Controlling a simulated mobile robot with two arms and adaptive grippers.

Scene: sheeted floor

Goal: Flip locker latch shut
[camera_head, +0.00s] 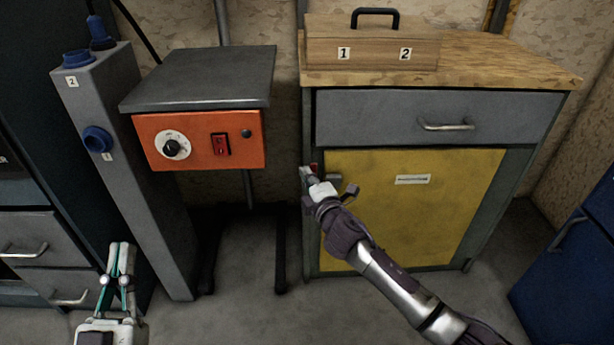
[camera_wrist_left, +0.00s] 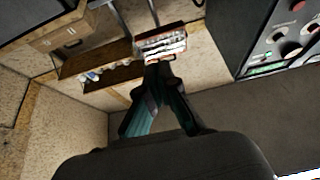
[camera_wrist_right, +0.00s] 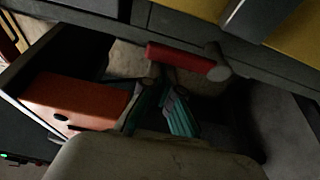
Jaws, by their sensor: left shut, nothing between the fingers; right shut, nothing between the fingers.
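The locker is a grey cabinet with a closed-looking yellow door (camera_head: 420,205). Its red latch (camera_head: 314,168) sits at the door's left edge, mostly hidden by my right gripper. In the right wrist view the latch is a red bar (camera_wrist_right: 180,61) with a grey round end, lying across the cabinet frame. My right gripper (camera_head: 308,176) is shut and empty, its tips close to the red bar's free end (camera_wrist_right: 160,74); whether they touch it I cannot tell. My left gripper (camera_head: 119,250) is shut and empty, low at the left, away from the locker.
An orange control box (camera_head: 207,140) with a knob and red switch stands left of the locker. A grey post (camera_head: 150,190) with blue sockets is farther left. A wooden box (camera_head: 375,48) sits on the cabinet top. A blue cabinet (camera_head: 570,255) is at right. Floor between is clear.

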